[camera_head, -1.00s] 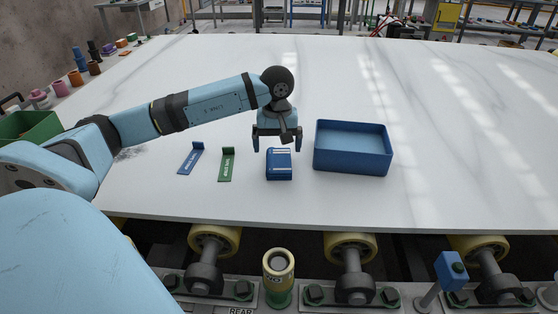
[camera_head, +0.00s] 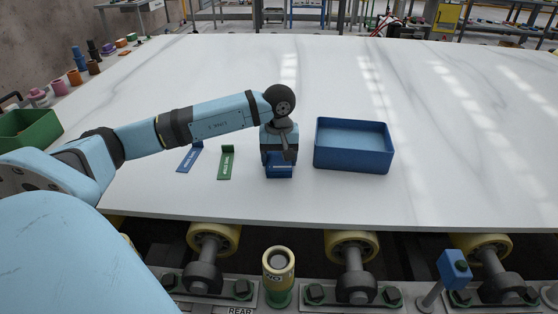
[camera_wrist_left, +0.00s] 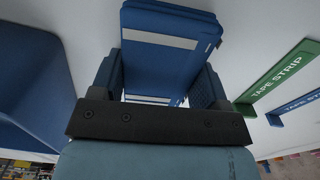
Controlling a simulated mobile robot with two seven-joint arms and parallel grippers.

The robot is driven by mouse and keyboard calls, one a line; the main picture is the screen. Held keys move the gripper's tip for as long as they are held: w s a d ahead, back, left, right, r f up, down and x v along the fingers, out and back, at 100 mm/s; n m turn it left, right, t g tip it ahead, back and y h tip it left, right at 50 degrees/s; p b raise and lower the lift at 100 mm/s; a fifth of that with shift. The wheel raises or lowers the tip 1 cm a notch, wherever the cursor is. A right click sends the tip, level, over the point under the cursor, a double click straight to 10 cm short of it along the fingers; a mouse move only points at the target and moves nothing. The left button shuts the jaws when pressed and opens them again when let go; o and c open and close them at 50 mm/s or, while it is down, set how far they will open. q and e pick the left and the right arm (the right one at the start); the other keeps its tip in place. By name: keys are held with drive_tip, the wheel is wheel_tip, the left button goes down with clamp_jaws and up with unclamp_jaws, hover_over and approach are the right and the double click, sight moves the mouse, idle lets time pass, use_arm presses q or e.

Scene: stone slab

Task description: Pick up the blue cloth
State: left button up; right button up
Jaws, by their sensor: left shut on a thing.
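The blue cloth (camera_head: 279,172) is a folded, block-like stack with pale stripes on the white slab. In the head view my left gripper (camera_head: 279,160) is over it, pointing down, and covers its upper part. In the left wrist view the cloth (camera_wrist_left: 168,55) lies between the two fingers of the left gripper (camera_wrist_left: 163,82), one on each side. The left gripper is shut on the cloth, which appears still at slab level. My right gripper is not in view.
An open, empty-looking blue tray (camera_head: 353,165) stands close to the right of the cloth. A green tape strip holder (camera_head: 227,162) and a blue one (camera_head: 189,159) lie to the left. The white slab (camera_head: 450,150) is clear further right. A green bin (camera_head: 30,127) is at the far left.

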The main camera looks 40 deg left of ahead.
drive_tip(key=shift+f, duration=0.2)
use_arm(q)
drive_tip(key=shift+r, duration=0.45)
wheel_tip(320, 180, up, 11)
drive_tip(key=p, duration=0.3)
wheel_tip(320, 180, up, 8)
hover_over(279, 156)
drive_tip(key=shift+p, duration=0.45)
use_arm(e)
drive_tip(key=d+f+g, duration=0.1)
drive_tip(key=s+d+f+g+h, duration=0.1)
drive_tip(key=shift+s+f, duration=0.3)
